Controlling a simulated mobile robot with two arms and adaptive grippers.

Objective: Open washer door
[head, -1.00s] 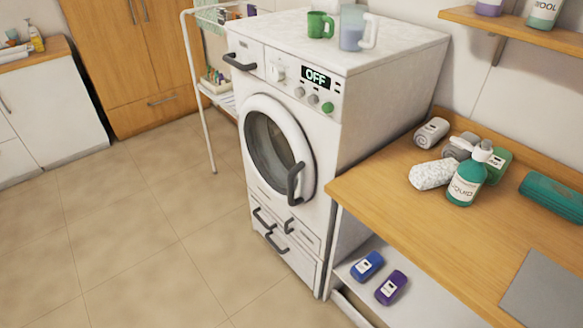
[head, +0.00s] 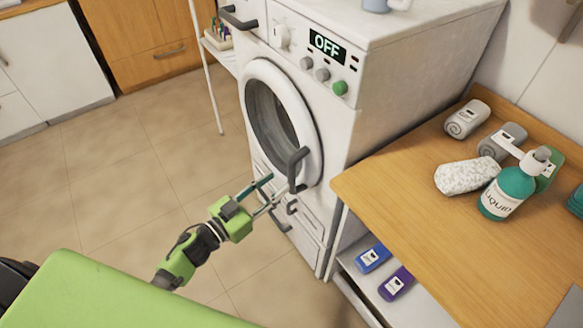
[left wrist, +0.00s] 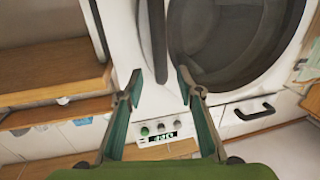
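The white washer (head: 345,130) has a round front door (head: 265,115) that looks closed, and its display reads OFF. The dark door handle (head: 297,168) stands upright at the right side of the door. My left gripper (head: 279,184) is open, with its fingertips close to the lower part of the handle. In the left wrist view, which looks upside down, the handle (left wrist: 157,40) lies ahead, between the lines of the two apart fingers (left wrist: 160,84). I cannot tell whether they touch it. The washer door (left wrist: 235,40) fills the upper right there. My right gripper is not in view.
A wooden counter (head: 410,215) with rolled towels and a green-teal soap bottle (head: 507,195) stands right of the washer. Blue and purple bottles lie on the shelf below it. A white rack (head: 205,75) stands behind left. The tiled floor in front is clear.

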